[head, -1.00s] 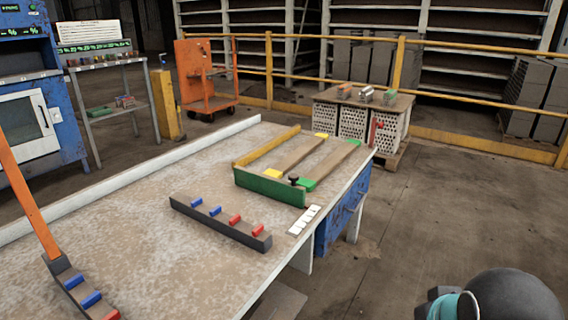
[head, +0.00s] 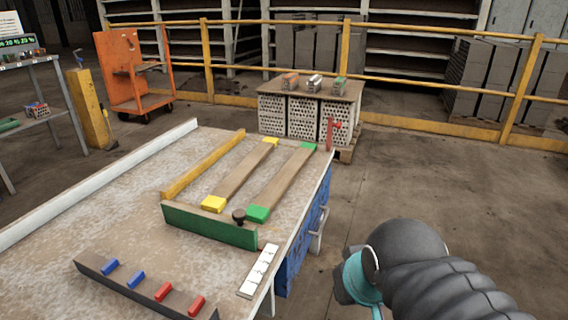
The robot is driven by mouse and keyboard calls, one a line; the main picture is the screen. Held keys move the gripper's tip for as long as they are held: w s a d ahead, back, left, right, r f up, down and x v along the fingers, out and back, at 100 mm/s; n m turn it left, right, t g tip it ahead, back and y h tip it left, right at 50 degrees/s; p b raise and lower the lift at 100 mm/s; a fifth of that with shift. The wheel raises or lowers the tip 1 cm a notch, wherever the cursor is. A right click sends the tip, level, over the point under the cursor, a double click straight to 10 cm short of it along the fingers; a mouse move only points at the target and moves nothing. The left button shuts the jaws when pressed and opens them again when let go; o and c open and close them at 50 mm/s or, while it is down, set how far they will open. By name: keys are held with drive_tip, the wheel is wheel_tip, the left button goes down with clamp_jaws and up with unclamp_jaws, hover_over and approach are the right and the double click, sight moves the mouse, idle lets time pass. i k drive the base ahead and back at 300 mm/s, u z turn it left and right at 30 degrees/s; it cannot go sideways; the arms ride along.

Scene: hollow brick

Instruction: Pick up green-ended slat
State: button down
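The green-ended slat (head: 285,185) lies flat on the workbench in the head view, a brown wooden strip with green blocks at its near and far ends. A yellow-ended slat (head: 241,175) lies parallel on its left. Both lie behind a green rail (head: 209,226) and to the right of a yellow rail (head: 203,165). A dark knob (head: 239,215) stands by the slat's near end. My arm shows at the lower right, off the bench and apart from the slat. My gripper's fingers cannot be made out.
A dark rack (head: 145,290) with blue and red pieces lies on the near bench (head: 110,225). A white-tiled strip (head: 258,271) lies at its right edge. A red clamp-like part (head: 331,136) stands at the far corner. Hollow bricks (head: 302,117) sit behind. Floor to the right is clear.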

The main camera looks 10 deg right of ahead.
sight(260, 208)
drive_tip(key=i, duration=0.15)
drive_tip(key=k, duration=1.05)
drive_tip(key=z, duration=0.55)
drive_tip(key=i, duration=1.85)
drive_tip(key=u, duration=0.65)
